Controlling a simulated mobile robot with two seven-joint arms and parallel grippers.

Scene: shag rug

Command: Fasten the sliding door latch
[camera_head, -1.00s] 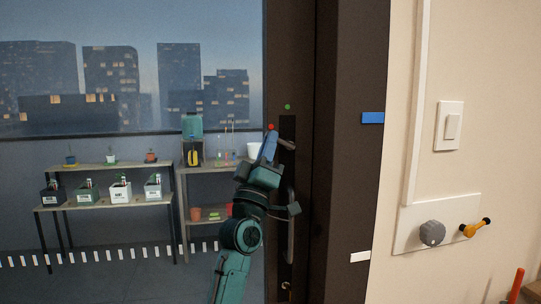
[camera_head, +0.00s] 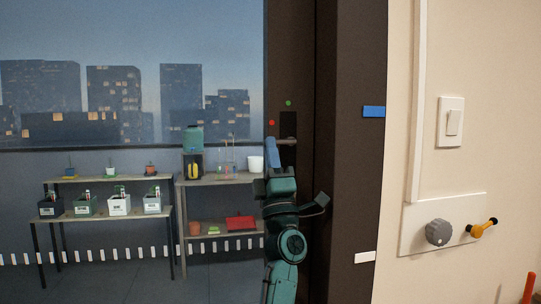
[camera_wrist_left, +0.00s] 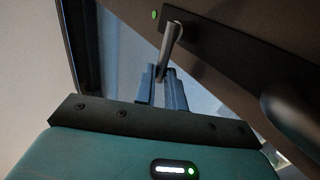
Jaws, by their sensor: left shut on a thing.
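The sliding door's dark frame (camera_head: 297,230) stands right of the glass. A grey latch lever (camera_head: 287,141) sticks out sideways from a dark plate on it, below a green dot (camera_head: 288,103) and a red dot (camera_head: 271,122). My left gripper (camera_head: 270,155) is at the lever's left end in the head view. In the left wrist view, the blue fingers of my left gripper (camera_wrist_left: 163,80) are shut on the free end of the lever (camera_wrist_left: 171,44). The green dot (camera_wrist_left: 155,14) shows beside the plate. My right gripper is not in view.
The door's dark pull handle (camera_wrist_left: 290,112) is close by on the right in the wrist view. On the wall right of the door are a light switch (camera_head: 450,122), a grey knob (camera_head: 438,232) and a yellow-handled lever (camera_head: 482,228). Shelves (camera_head: 105,215) show through the glass.

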